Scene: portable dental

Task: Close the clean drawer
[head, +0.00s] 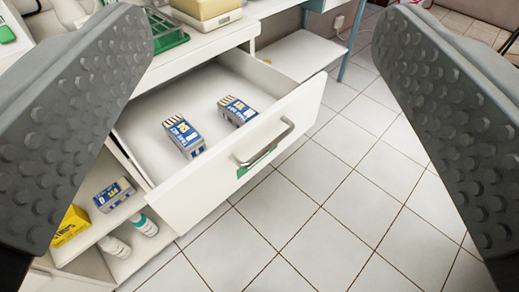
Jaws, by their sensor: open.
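The drawer (180,205) is white and stands pulled out from a white cabinet. It has a metal bar handle (268,150) on its front and a green label (256,162) partly behind the handle. Two small blue and white boxes lie inside, one box (184,136) nearer the middle and one box (237,110) further right. My gripper (268,105) is open, with one dark studded finger at each side of the view. Nothing is between the fingers up close, and the drawer shows in the gap beyond them. I cannot read the label.
Below the drawer, open shelves hold a blue box (114,195), a yellow box (72,225) and two white bottles. The cabinet top carries a green rack (163,32) and a beige box (205,8). White tiled floor (310,235) lies clear in front and to the right.

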